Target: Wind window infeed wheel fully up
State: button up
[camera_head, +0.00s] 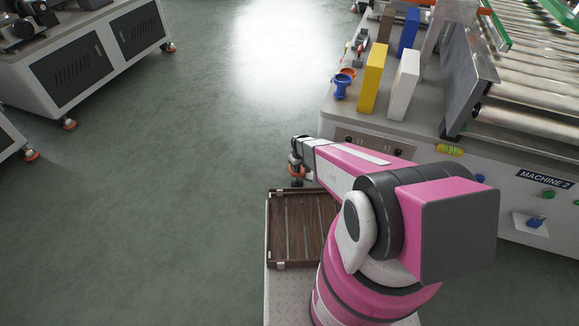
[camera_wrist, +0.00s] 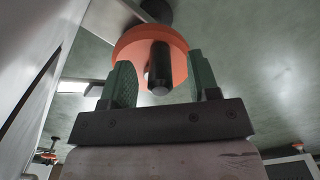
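An orange wheel (camera_wrist: 124,44) with a black handle (camera_wrist: 160,62) shows in the wrist view, just past my fingers. My gripper (camera_wrist: 161,62) is open, its two green fingers on either side of the handle, with a visible gap on both sides. I cannot tell how deep the handle sits between the fingertips. In the head view my gripper (camera_head: 297,155) is small and dark at the left end of my pink arm, beside the machine's front left corner. A bit of orange shows just below it. No label for the wheel can be read.
The machine (camera_head: 545,190) marked MACHINE 2 stands at the right, with yellow (camera_head: 373,78) and white (camera_head: 404,85) blocks and a blue cup (camera_head: 341,86) on top. A brown slatted tray (camera_head: 303,230) lies below my arm. Grey cabinets (camera_head: 85,60) stand at upper left. Floor between is clear.

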jog(key=shift+s+r, duration=0.1)
jog(key=shift+r, duration=2.95)
jog(key=o, duration=0.6)
jog(key=shift+c, duration=0.2)
notch_tip(320, 180, up, 11)
jog(key=shift+s+f, duration=0.15)
